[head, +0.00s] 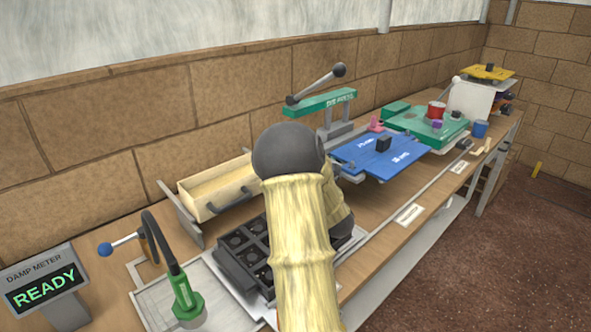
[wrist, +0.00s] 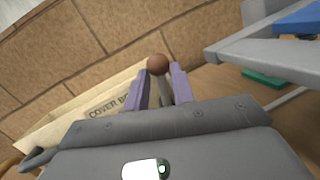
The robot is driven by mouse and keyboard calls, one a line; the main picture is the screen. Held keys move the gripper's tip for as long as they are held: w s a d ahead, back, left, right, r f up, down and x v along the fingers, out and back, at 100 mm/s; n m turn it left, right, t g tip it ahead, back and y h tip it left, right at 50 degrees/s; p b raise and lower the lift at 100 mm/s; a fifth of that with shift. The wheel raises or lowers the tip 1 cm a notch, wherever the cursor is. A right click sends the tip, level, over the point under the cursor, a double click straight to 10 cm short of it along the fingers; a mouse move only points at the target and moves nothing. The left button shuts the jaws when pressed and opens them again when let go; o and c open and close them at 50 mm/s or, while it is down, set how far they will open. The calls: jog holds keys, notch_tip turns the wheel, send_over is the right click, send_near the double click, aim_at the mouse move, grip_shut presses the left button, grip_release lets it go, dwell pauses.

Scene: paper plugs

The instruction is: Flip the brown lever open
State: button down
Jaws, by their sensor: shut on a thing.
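The brown lever shows in the wrist view as a round brown knob (wrist: 158,64) on a grey shaft. My gripper (wrist: 160,78) has its two purple fingers on either side of the shaft, just below the knob, and is shut on the lever. The lever's lower end is hidden by the gripper body. In the head view my arm hides the gripper and the brown lever.
An open wooden drawer (head: 222,202) stands behind a black socketed tray (head: 236,262). A green press (head: 318,101) with a dark-knobbed lever stands beyond my arm. A blue board (head: 362,150) lies right of it. A damp meter (head: 42,287) reads READY.

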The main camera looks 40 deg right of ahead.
jog(key=c, duration=1.5)
grip_release()
jog(key=shift+s, duration=0.15)
jog(key=shift+b+v, duration=0.45)
jog(key=shift+v, duration=3.15)
